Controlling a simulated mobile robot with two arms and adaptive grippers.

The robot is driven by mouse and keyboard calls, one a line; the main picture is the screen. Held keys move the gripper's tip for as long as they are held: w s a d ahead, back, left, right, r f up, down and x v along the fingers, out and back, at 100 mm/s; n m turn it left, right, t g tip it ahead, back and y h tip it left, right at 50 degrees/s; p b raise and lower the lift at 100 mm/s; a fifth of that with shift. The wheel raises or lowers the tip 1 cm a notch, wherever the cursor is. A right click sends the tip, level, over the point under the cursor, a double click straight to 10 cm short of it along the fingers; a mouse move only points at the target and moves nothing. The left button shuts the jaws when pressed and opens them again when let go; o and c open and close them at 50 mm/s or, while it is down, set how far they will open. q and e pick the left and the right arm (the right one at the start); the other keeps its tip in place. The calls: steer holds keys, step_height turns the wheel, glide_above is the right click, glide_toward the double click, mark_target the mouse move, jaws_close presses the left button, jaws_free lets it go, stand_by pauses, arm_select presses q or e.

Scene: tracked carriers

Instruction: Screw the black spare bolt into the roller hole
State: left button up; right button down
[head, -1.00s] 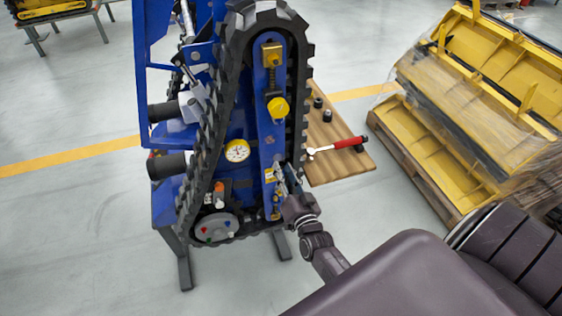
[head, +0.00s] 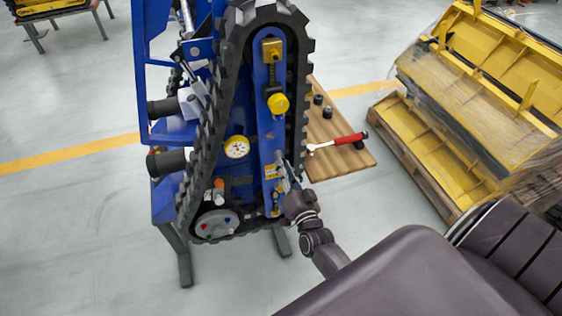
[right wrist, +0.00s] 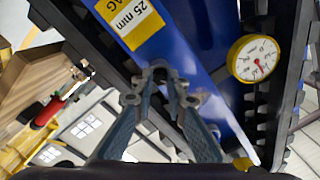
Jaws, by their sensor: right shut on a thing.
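My right gripper (head: 283,165) is at the blue side plate (head: 267,135) of the tracked carrier, just right of a yellow label. In the right wrist view its fingertips (right wrist: 163,82) are close together at the plate, below the yellow "25 mm" label (right wrist: 132,20). They are shut on a small dark piece (right wrist: 158,72), which looks like the black bolt. Most of it is hidden by the fingertips. The roller hole is not visible behind them, so I cannot tell how deep the bolt sits. My left gripper is not in view.
The black track (head: 297,85) runs around the plate. A dial gauge (head: 237,147) is left of the plate. A wooden board (head: 335,165) behind holds a red-handled tool (head: 345,140) and small black parts (head: 327,112). Yellow frames (head: 440,150) stand at right.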

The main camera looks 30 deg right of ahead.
steer(key=m+b, duration=0.1)
steer(key=m, duration=0.6)
steer(key=shift+b, duration=0.4)
steer(key=shift+m, duration=0.3)
steer(key=m+b, duration=0.4)
steer(key=m, duration=0.5)
steer(key=shift+m, duration=0.3)
